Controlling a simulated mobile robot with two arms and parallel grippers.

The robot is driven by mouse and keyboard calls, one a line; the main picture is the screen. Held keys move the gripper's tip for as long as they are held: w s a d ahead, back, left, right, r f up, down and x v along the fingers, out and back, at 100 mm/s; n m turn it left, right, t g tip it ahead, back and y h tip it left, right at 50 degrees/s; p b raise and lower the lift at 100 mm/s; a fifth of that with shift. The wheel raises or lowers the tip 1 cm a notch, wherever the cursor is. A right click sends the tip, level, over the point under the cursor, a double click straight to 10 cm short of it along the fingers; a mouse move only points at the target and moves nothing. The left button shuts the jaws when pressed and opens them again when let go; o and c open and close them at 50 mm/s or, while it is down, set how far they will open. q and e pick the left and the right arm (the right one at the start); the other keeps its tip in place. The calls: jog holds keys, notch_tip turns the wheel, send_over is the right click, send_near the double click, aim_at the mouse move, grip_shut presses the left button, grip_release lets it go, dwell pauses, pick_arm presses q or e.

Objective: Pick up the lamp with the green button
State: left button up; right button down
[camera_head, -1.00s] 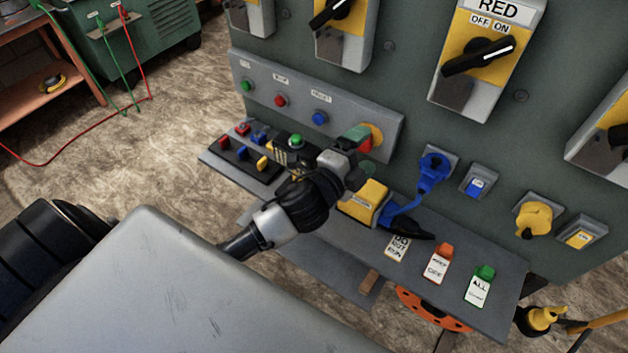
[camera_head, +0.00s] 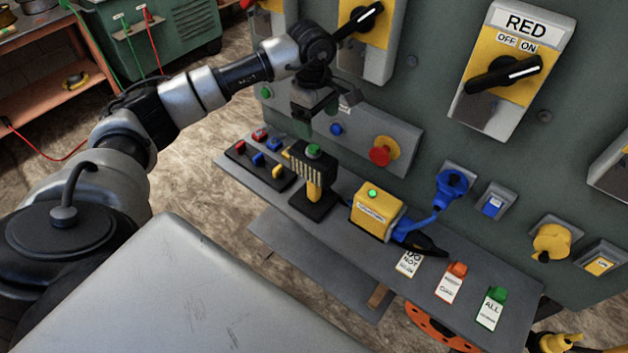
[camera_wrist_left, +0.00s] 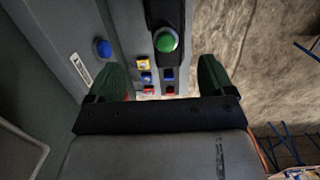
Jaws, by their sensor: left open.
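The lamp (camera_head: 312,178) stands upright on the grey shelf in the head view. It has a black and yellow striped body, a black base and a green button on top. In the left wrist view its green button (camera_wrist_left: 166,40) shows slightly right of centre, beyond the fingertips. My left gripper (camera_head: 316,116) is above the lamp, near the panel, pointing down. It is open and empty, with both green-tipped fingers apart in the left wrist view (camera_wrist_left: 160,80). The gripper and the lamp do not appear to touch. My right gripper is not in view.
A yellow box (camera_head: 372,215) with a green light and blue plug stands right of the lamp. A black tray (camera_head: 240,158) of coloured blocks lies left. Behind are a red emergency button (camera_head: 381,154) and switches on the panel. Several tags lie on the shelf's right part.

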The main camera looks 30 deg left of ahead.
aim_at(313, 147)
pick_arm(q)
jog(key=shift+a+r+y, duration=0.25)
jog(key=shift+a+y, duration=0.05)
jog(key=shift+a, duration=0.5)
notch_tip(313, 147, down, 5)
jog(key=shift+s+a+f+p, duration=0.1)
jog(key=shift+p, duration=0.6)
jog(key=f+p, duration=0.1)
jog(key=f, duration=0.2)
jog(key=d+f+p, duration=0.1)
jog(key=shift+s+d+f+p, duration=0.1)
jog(key=shift+s+f+p, duration=0.15)
jog(key=shift+f+p, duration=0.1)
jog(key=shift+f, duration=0.4)
jog(key=shift+c, duration=0.5)
jog(key=c, duration=1.4)
jog(key=shift+w+r, duration=0.1)
jog(key=shift+r, duration=0.05)
grip_shut()
